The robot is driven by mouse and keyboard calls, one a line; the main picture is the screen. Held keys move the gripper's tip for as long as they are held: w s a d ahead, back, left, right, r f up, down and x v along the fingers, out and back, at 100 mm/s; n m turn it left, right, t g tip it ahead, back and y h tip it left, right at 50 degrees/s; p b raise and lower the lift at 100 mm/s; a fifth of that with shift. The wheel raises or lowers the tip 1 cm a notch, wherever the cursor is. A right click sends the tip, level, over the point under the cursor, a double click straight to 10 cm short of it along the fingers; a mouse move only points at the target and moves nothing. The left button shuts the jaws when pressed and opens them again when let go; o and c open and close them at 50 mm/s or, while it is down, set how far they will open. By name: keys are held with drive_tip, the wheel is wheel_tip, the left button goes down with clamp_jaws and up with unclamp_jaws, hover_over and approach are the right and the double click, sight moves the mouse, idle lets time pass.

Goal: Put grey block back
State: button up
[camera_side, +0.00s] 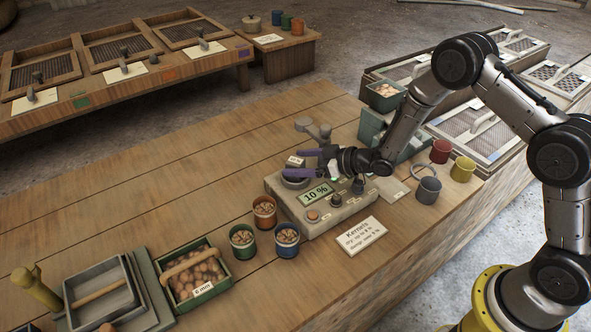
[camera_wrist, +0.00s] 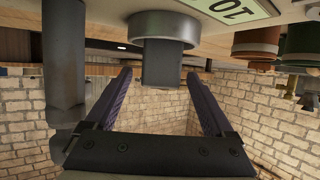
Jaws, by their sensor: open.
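My gripper (camera_side: 285,163) is open, its two purple fingers reaching left over the back of the grey meter (camera_side: 337,208), whose display reads 10 %. In the wrist view, a dark grey block (camera_wrist: 162,62) hangs in this tilted picture from a wider round grey rim (camera_wrist: 160,27) beside the display. My gripper's fingers (camera_wrist: 158,76) stand on either side of the block, with visible gaps. In the side view a round grey part (camera_side: 293,183) of the meter shows just below the lower finger; the block itself is hard to make out there.
A grey crank-like fitting (camera_side: 314,128) stands behind the meter. Several kernel cups, such as the blue one (camera_side: 287,240), stand in front and left. The table's back left is clear.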

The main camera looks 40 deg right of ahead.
sight(286, 163)
drive_tip(key=x, duration=0.4)
drive_tip(key=shift+w+a, duration=0.2)
clamp_jaws()
